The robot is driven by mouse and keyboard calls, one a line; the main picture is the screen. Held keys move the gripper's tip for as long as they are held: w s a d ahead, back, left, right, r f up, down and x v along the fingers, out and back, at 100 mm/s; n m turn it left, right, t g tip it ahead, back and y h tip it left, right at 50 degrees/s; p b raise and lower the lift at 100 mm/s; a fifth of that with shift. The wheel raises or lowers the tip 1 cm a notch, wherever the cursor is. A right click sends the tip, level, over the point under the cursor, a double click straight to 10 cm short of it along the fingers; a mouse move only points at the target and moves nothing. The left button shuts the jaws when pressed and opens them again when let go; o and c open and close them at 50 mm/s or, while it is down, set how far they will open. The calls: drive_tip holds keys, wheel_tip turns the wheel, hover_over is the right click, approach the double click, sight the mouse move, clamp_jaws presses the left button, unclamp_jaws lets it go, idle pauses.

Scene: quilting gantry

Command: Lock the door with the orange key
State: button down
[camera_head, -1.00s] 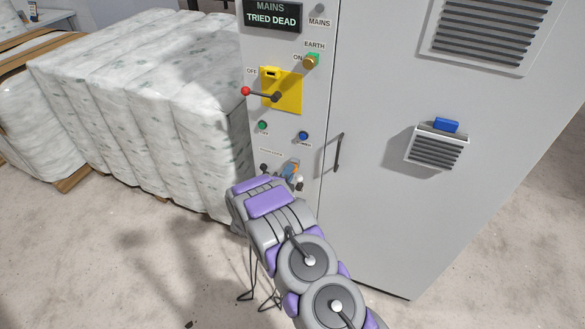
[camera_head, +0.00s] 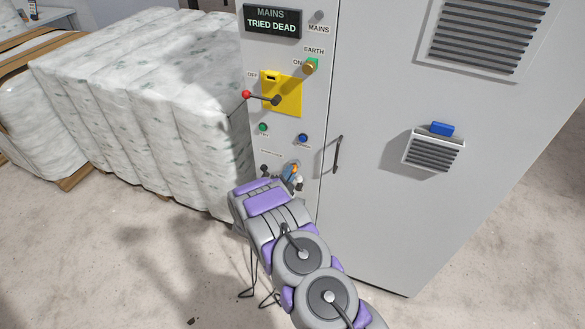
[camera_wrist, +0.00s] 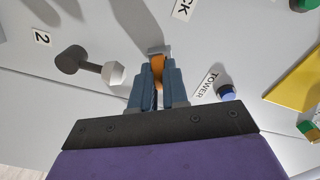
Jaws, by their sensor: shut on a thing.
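The orange key (camera_wrist: 158,66) is between the two blue-grey fingers of my gripper (camera_wrist: 158,80) in the wrist view. My gripper is shut on it, and the key's far end meets a small metal lock piece (camera_wrist: 159,50) on the grey panel. I cannot tell how deep the key sits or how far it is turned. In the head view the orange key (camera_head: 294,169) shows just above my arm, low on the cabinet panel. The cabinet door (camera_head: 390,215) with its dark vertical handle (camera_head: 338,155) is closed, to the right of the panel.
A dark knob with a pale hexagonal end (camera_wrist: 112,73) sticks out left of my fingers, and a blue button (camera_wrist: 226,92) is at their right. Above are a yellow switch plate (camera_head: 290,88) with a red-tipped lever and a "TRIED DEAD" display (camera_head: 272,22). Wrapped bales (camera_head: 150,100) stand at left.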

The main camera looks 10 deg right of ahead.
drive_tip(key=shift+n+p, duration=0.45)
drive_tip(key=shift+n, duration=0.85)
drive_tip(key=shift+f, duration=0.1)
drive_tip(key=shift+s+n+p, duration=0.1)
drive_tip(key=shift+n+p, duration=0.55)
drive_tip(key=shift+n, duration=1.25)
drive_tip(key=n+p, duration=0.1)
drive_tip(key=n, duration=0.2)
drive_tip(key=shift+d+n, duration=0.1)
drive_tip(key=shift+n, duration=0.3)
